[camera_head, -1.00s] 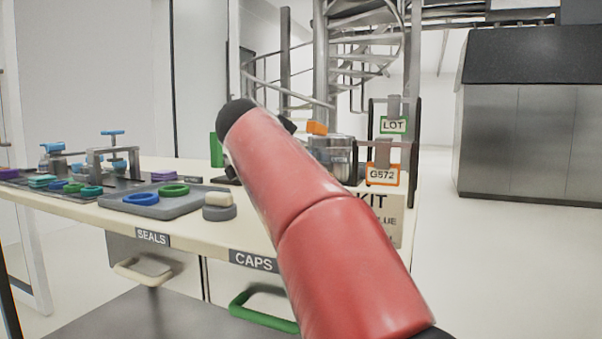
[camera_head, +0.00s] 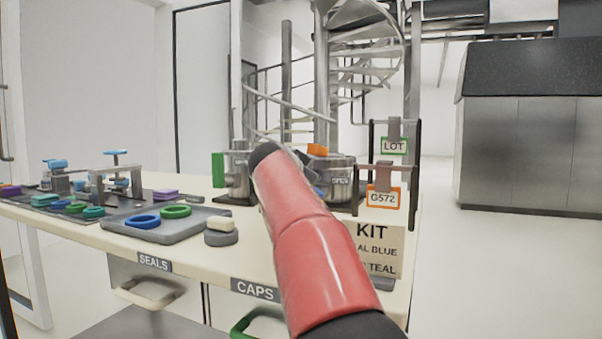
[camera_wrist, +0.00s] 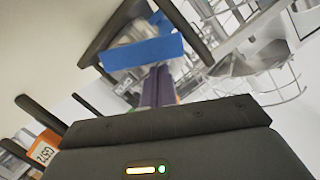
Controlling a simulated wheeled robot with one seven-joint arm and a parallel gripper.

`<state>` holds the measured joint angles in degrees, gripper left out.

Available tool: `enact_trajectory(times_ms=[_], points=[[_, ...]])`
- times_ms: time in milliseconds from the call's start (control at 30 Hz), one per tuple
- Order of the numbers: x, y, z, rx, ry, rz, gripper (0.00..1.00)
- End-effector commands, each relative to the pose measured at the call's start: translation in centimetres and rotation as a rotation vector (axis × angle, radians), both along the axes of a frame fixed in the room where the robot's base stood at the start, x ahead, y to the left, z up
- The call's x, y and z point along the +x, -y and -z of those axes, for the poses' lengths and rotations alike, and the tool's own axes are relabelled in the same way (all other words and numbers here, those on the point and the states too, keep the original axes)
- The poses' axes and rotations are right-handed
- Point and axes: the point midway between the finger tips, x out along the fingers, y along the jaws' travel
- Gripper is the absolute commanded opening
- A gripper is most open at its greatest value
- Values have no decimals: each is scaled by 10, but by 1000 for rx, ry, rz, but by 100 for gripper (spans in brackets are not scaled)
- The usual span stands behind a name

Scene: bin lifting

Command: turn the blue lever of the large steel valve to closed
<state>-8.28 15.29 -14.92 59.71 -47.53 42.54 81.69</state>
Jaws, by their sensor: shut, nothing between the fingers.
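A blue flat bar (camera_wrist: 145,50), which looks like the lever, lies just past my fingertips in the wrist view. My gripper (camera_wrist: 162,70) has its two dark fingers together and empty, and points at the bar's lower edge; I cannot tell if they touch. A steel body with a green plate (camera_head: 218,170) stands left. Which one is the large valve is unclear.
The cream bench (camera_head: 130,235) holds a grey tray (camera_head: 165,232) with blue and green rings, and small blue-handled fittings (camera_head: 115,172) at the left. Black-posted tag stands (camera_head: 416,170) and a KIT sign (camera_head: 378,250) stand at the right. Black bars (camera_wrist: 110,30) flank the blue bar.

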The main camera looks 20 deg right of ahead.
Motion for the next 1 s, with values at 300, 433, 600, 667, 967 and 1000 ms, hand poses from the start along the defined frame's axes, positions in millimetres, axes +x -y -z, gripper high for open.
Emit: enact_trajectory(times_ms=[300, 433, 600, 667, 967, 1000], points=[[1, -1, 1, -14, -14, 0, 0], [2, -2, 2, -36, -38, 1, 0], [3, -3, 3, -54, -56, 1, 0], [3, -4, 3, -60, -62, 1, 0], [6, -7, 5, -117, -117, 0, 0], [7, -8, 6, -130, -130, 0, 0]])
